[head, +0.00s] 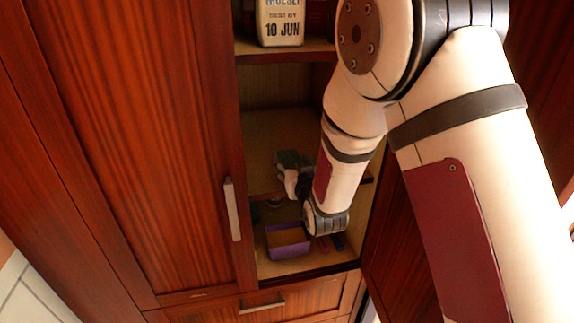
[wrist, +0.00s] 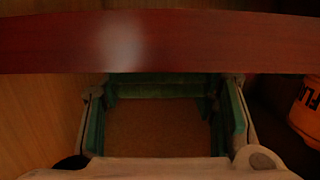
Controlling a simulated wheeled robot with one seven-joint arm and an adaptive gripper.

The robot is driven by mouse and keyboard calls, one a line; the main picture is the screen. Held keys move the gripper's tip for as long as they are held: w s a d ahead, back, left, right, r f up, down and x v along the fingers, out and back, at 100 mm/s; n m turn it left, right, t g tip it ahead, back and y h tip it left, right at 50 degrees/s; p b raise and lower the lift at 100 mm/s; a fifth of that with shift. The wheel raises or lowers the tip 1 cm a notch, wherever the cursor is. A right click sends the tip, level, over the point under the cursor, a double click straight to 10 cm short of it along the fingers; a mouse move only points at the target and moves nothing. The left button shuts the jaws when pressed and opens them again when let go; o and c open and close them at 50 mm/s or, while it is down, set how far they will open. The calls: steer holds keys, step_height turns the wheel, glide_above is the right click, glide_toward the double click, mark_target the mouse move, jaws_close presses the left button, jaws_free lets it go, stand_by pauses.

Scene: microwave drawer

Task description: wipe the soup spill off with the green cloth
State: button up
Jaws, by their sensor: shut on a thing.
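My gripper (head: 287,172) is inside the open cabinet, at the middle shelf level in the head view. A brown, slightly speckled surface shows between the fingers. I cannot make out the soup spill in either view; the arm, gripper and dim light hide much of the shelf.
A purple box (head: 288,253) sits on the lower shelf. A white package marked 10 JUN (head: 281,27) stands on the upper shelf. An orange container (wrist: 307,110) is at the wrist view's right edge. A closed wooden door (head: 150,150) flanks the opening on the left.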

steer(key=shift+w+d+b, duration=0.4)
steer(key=shift+w+d, duration=0.05)
steer(key=shift+d, duration=1.25)
steer(key=shift+w+d+b, duration=0.35)
steer(key=shift+w+d, duration=0.15)
steer(key=shift+d, duration=1.15)
steer(key=shift+w+d+b, duration=0.4)
steer(key=shift+w+d, duration=0.05)
steer(key=shift+d, duration=1.25)
steer(key=shift+s+a+f, duration=0.1)
steer(key=shift+s+a, duration=0.15)
steer(key=shift+a, duration=0.6)
steer(key=shift+s+a, duration=0.25)
steer(key=shift+a, duration=0.6)
steer(key=shift+s+a+f, duration=0.1)
steer(key=shift+s+a, duration=0.15)
steer(key=shift+a, duration=0.6)
steer(key=shift+s+a+r, duration=0.1)
steer(key=shift+s+a, duration=0.15)
steer(key=shift+a, duration=0.6)
steer(key=shift+s+a+r, duration=0.1)
steer(key=shift+s+a, duration=0.1)
steer(key=shift+a, duration=0.65)
steer(key=shift+s+a+r, duration=0.1)
steer(key=shift+s+a, duration=0.15)
steer(key=shift+a, duration=0.6)
